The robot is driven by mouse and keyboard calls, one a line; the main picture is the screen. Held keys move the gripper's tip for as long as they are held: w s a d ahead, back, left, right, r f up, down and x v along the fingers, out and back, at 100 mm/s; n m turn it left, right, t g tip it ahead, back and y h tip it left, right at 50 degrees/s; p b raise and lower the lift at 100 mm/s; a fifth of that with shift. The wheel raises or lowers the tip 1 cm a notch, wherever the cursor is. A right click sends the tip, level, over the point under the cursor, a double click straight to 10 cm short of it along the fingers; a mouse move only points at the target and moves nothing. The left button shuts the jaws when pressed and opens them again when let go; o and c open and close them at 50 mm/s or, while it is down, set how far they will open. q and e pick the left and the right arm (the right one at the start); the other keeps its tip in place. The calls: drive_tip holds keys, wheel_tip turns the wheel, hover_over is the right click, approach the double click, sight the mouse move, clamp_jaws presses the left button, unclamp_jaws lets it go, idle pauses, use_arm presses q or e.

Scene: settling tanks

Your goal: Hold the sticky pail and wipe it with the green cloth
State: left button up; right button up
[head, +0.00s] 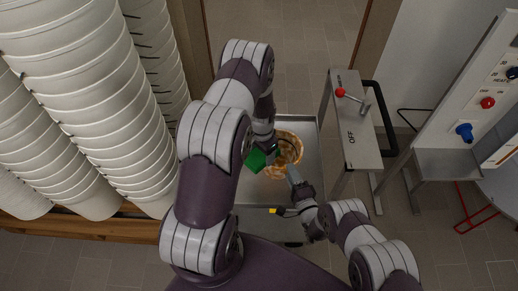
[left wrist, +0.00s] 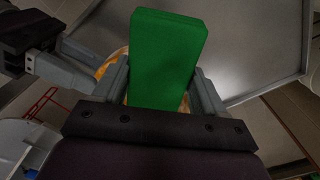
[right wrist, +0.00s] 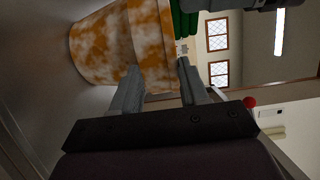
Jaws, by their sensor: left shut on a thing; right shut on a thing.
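The pail (head: 291,147) is white with orange-brown sticky patches and sits over the grey metal table in the head view. In the right wrist view the pail (right wrist: 125,45) fills the upper left. My right gripper (head: 291,175) is shut on its edge, one finger on each side. My left gripper (left wrist: 160,90) is shut on the green cloth (left wrist: 168,55), a thick block-like pad. The cloth (head: 255,160) is at the pail's left side in the head view. The cloth hides much of the pail in the left wrist view; whether they touch I cannot tell.
The grey metal table (head: 250,222) has bare room around the pail. Stacked white pails (head: 75,110) stand at the left. A grey stand marked OFF with a red-knobbed lever (head: 340,92) is right of the table. A white control panel (head: 480,95) stands farther right.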

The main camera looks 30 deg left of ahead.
use_arm(q)
drive_tip(key=shift+s+d, duration=0.25)
drive_tip(key=shift+d, duration=0.4)
drive_tip(key=shift+s+d, duration=0.2)
drive_tip(key=shift+d, duration=0.45)
drive_tip(key=shift+a, duration=0.15)
drive_tip(key=shift+w+a, duration=0.25)
drive_tip(key=shift+a, duration=0.4)
drive_tip(key=shift+w+a, duration=0.25)
drive_tip(key=shift+a, duration=0.45)
drive_tip(key=shift+w+a, duration=0.25)
drive_tip(key=shift+a, duration=0.4)
drive_tip(key=shift+d, duration=0.1)
drive_tip(key=shift+s+d, duration=0.25)
drive_tip(key=shift+d, duration=0.45)
drive_tip(key=shift+s+d, duration=0.3)
drive_tip(key=shift+d, duration=0.35)
drive_tip(key=shift+s+d, duration=0.25)
drive_tip(key=shift+d, duration=0.45)
drive_tip(key=shift+w+a, duration=0.1)
drive_tip(key=shift+a, duration=0.05)
drive_tip(key=shift+w+a, duration=0.25)
drive_tip(key=shift+a, duration=0.4)
drive_tip(key=shift+w+a, duration=0.2)
drive_tip(key=shift+a, duration=0.5)
drive_tip(key=shift+w+a, duration=0.25)
drive_tip(key=shift+a, duration=0.4)
